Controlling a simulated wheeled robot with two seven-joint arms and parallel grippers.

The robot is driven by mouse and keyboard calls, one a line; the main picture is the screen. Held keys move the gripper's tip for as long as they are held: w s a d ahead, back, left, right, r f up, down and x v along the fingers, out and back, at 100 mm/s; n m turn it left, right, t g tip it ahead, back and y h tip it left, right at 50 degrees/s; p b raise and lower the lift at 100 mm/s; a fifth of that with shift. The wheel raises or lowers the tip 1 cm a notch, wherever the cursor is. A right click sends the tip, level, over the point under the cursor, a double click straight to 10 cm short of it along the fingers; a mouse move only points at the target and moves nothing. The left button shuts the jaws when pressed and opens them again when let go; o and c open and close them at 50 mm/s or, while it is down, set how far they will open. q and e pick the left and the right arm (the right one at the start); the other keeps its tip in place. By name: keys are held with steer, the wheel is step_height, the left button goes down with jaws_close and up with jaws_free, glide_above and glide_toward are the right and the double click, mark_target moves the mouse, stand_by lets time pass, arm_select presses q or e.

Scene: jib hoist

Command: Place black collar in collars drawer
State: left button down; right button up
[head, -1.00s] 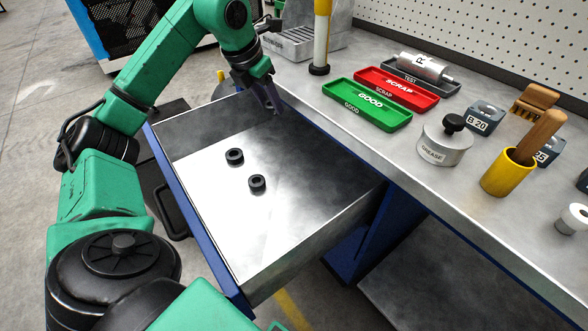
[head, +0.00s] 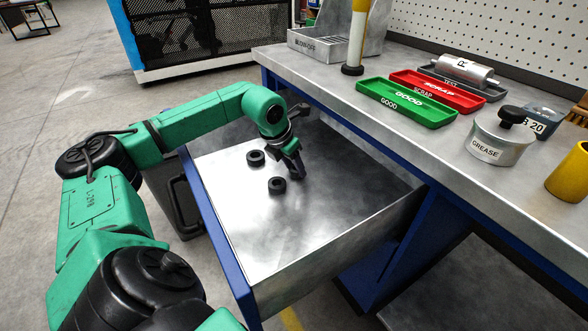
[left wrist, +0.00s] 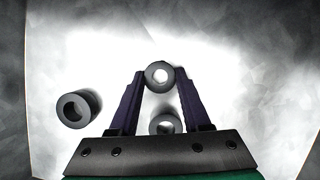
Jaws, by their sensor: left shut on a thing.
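The open collars drawer (head: 320,225) is a metal tray with a blue front, pulled out from under the bench. Two black collars lie flat on its floor, one farther back (head: 256,158) and one nearer (head: 277,185). My left gripper (head: 299,172) reaches down into the drawer, just right of them. In the left wrist view its fingertips are shut on a third dark collar (left wrist: 160,75). The two loose collars show there too, one at left (left wrist: 78,108) and one seen between the fingers (left wrist: 163,125). The held collar is hard to make out in the head view. My right gripper is out of view.
The bench top (head: 455,160) runs along the right. It carries a green GOOD tray (head: 405,103), a red SCRAP tray (head: 436,90), a grease tin (head: 499,140) and a yellow-and-white post (head: 356,40). The drawer's front and right floor is clear.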

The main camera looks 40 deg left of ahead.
arm_select(q)
steer(key=shift+f, duration=0.15)
steer(key=shift+c, duration=1.8)
jaws_free()
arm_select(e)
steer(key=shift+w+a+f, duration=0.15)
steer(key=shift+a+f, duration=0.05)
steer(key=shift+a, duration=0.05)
arm_select(q)
steer(key=shift+r, duration=0.2)
steer(key=p+v, duration=0.1)
steer(key=v, duration=1)
steer(key=shift+s+r+p, duration=0.25)
steer(key=shift+r+p, duration=0.05)
steer(key=shift+r, duration=0.05)
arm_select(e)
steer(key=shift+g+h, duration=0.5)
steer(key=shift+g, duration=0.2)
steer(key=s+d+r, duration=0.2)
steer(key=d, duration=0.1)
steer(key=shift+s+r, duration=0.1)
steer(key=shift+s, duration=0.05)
